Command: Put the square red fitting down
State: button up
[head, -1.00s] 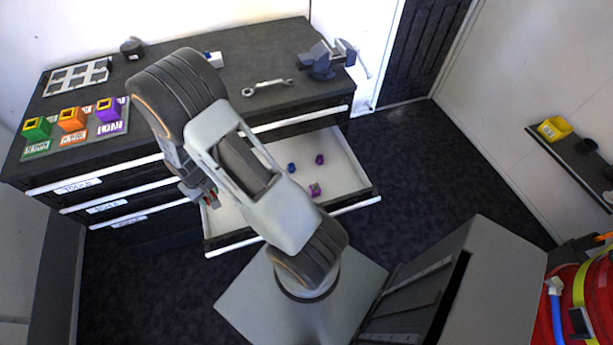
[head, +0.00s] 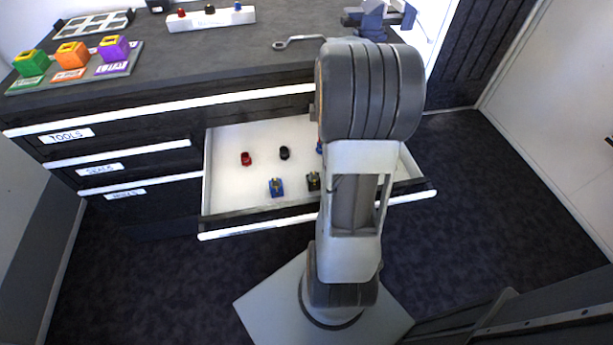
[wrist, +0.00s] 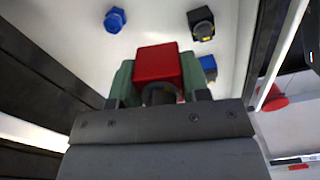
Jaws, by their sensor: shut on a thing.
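The square red fitting (wrist: 157,64) sits between the two green-grey fingers of my gripper (wrist: 155,82) in the wrist view. My gripper is shut on it. The pale floor of the open drawer shows behind the fitting, but I cannot tell how far apart they are. In the head view my arm hides both the gripper and the held fitting, over the right part of the open drawer (head: 225,188).
The drawer holds a red fitting (head: 246,158), a black one (head: 284,153), a square blue one (head: 277,187) and a square dark one (head: 313,181). Drawer floor at the left is bare. The bench top above carries three coloured blocks (head: 72,56) and a wrench (head: 298,41).

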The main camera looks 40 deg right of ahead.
jog(key=s+d+f+n+b, duration=0.1)
jog(key=s+d+n+b, duration=0.1)
jog(key=s+d+b, duration=0.1)
jog(key=b, duration=0.3)
send_near(298, 162)
jog(key=shift+s+d+f, duration=0.4)
jog(key=shift+s+f, duration=0.35)
jog(key=shift+w+a+f, duration=0.3)
jog(key=shift+w+f, duration=0.15)
jog(key=shift+f, duration=0.2)
jog(key=shift+w+a+f+b, duration=0.15)
jog(key=shift+w+f+b, duration=0.05)
jog(key=shift+f+b, duration=0.45)
jog(key=shift+f, duration=1.2)
jog(key=shift+f, duration=0.1)
jog(key=o, duration=1.1)
